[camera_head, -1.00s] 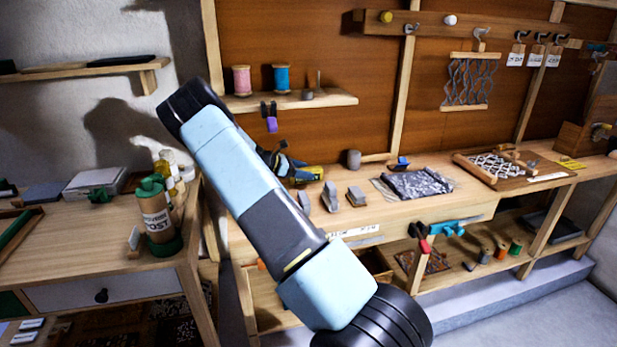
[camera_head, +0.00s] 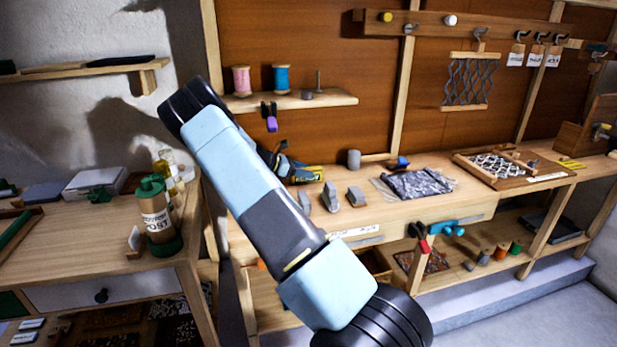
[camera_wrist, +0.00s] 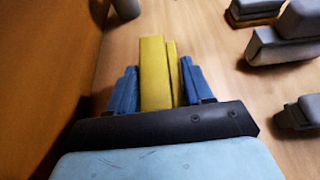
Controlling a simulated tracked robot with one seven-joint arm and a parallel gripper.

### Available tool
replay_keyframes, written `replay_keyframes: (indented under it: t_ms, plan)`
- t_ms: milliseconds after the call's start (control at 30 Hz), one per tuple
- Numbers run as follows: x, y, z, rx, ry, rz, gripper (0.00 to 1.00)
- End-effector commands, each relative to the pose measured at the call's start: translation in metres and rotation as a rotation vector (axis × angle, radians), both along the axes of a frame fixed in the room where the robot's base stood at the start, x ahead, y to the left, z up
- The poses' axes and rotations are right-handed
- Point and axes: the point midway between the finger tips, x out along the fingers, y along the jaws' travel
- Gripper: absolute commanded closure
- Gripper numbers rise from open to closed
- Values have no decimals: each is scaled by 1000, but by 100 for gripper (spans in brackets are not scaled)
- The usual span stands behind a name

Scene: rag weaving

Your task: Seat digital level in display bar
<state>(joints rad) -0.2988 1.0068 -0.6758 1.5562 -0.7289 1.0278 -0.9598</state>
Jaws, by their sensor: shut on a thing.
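In the wrist view my gripper (camera_wrist: 158,72) has its blue fingers on both sides of a yellow block, which looks like the digital level (camera_wrist: 153,60). The gripper is shut on it. I cannot tell whether the level touches the bench. I cannot surely pick out the display bar; a wooden bar with pegs and hooks (camera_head: 430,24) runs along the upper wall.
Several grey blocks (camera_head: 330,197) stand on the bench just in front of the level. A grey cylinder (camera_head: 354,159) stands to its right. A wall shelf (camera_head: 335,99) with spools and a purple-handled clamp (camera_head: 271,122) hang above. A crumpled grey sheet (camera_head: 418,184) lies further right.

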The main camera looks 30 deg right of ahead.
Motion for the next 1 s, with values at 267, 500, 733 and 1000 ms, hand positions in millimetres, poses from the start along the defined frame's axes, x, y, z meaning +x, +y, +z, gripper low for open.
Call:
replay_keyframes:
  t_ms: [267,500,733,1000]
  plan:
    - [0,0,0,0,0,0,83]
    - [0,0,3,0,-1,0,83]
    - [0,0,11,0,-2,-1,83]
    - [0,0,22,0,0,0,83]
